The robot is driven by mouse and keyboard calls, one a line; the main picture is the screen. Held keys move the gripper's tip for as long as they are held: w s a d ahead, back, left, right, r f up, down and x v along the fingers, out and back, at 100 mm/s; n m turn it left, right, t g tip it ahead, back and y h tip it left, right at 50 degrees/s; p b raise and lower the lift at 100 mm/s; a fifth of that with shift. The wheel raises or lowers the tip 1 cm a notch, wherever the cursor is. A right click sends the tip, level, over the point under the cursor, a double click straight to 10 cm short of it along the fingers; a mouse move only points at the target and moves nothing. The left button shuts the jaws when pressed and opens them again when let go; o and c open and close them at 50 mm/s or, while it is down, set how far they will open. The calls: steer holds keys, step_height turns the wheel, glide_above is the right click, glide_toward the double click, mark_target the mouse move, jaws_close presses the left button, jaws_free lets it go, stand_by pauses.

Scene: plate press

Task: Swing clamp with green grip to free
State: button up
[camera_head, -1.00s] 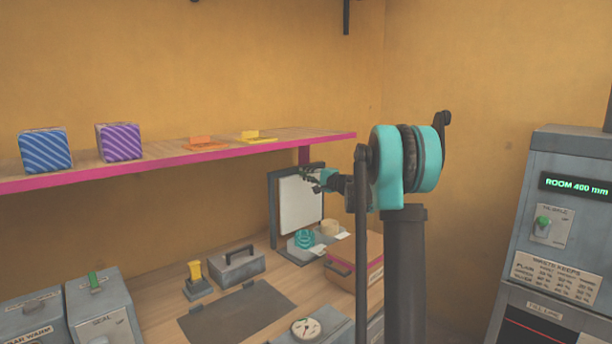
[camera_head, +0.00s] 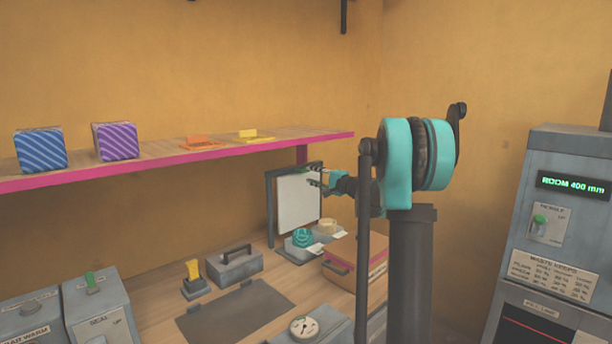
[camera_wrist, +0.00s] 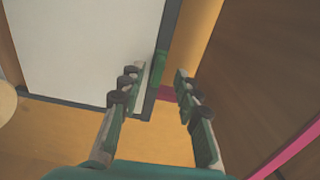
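A small green grip (camera_wrist: 158,70) shows in the wrist view on the dark edge of a frame that holds a white panel (camera_wrist: 85,45). The clamp's body is hard to make out. In the head view the white panel (camera_head: 298,205) stands upright in its dark frame at the back of the bench. My gripper (camera_wrist: 155,90) is open and empty, with one finger over the panel side and one to the right. The green grip lies between the fingers in the picture, ahead of the tips; I see no contact. In the head view my gripper (camera_head: 318,180) is at the panel's upper right.
A pink-edged shelf (camera_head: 180,168) runs above the bench and left of my arm. A teal roll (camera_head: 302,238), a box (camera_head: 355,268) and a dial (camera_head: 303,327) are on the bench below. A grey cabinet (camera_head: 575,165) with a green knob (camera_head: 540,220) stands right.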

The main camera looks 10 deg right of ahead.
steer(key=v, duration=0.6)
steer(key=shift+s+d, duration=0.2)
steer(key=shift+s, duration=0.05)
stand_by(1.2)
